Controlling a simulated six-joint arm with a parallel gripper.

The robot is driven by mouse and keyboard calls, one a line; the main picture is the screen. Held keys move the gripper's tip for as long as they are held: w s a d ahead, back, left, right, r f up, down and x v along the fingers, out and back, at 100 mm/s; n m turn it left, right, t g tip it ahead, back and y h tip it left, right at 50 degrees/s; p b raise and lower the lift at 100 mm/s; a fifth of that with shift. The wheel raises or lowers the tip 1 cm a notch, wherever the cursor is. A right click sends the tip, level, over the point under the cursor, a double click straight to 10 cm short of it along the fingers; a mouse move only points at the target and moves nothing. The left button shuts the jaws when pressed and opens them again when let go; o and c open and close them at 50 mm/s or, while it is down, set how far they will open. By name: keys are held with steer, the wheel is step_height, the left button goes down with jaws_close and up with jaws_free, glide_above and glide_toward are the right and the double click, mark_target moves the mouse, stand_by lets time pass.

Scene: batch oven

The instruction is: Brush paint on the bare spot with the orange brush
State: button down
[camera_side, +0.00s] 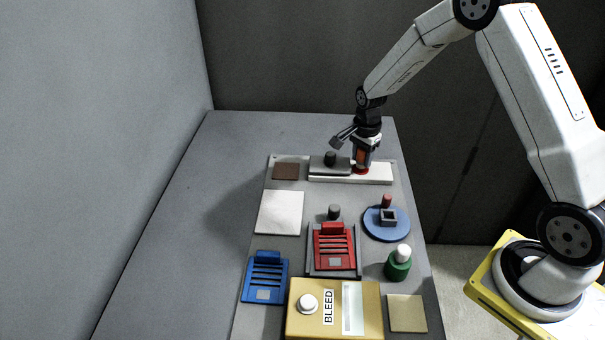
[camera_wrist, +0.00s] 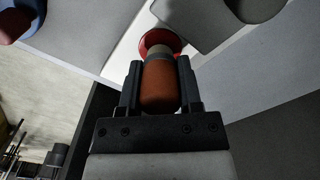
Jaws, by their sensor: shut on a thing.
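My gripper (camera_wrist: 159,80) is shut on the orange brush (camera_wrist: 160,88), its brownish-orange handle between the two dark fingers. In the wrist view the brush has a grey collar and a pale tip. The tip is at a red round patch or dish (camera_wrist: 160,40) on the white bar; I cannot tell whether it touches. In the side view the brush (camera_side: 362,157) stands roughly upright below my gripper (camera_side: 363,152), above the red round (camera_side: 361,170). A brown square (camera_side: 286,171), a white square (camera_side: 280,212) and a tan square (camera_side: 407,313) lie flat; which is the bare spot is unclear.
A grey plate with a dark knob (camera_side: 330,158) sits on the white bar (camera_side: 378,174) beside the brush. The left table is clear.

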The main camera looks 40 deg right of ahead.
steer(key=shift+f, duration=0.55)
stand_by(1.7)
steer(key=shift+r, duration=0.1)
steer(key=shift+r, duration=3.5)
steer(key=shift+a, duration=0.15)
steer(key=s+a+r+n, duration=0.1)
steer(key=s+a+n, duration=0.5)
steer(key=a+n, duration=0.5)
steer(key=shift+a+r+n, duration=0.3)
steer(key=shift+a+n, duration=0.1)
steer(key=shift+n, duration=3)
steer(key=shift+s+a, duration=0.1)
steer(key=shift+s, duration=0.05)
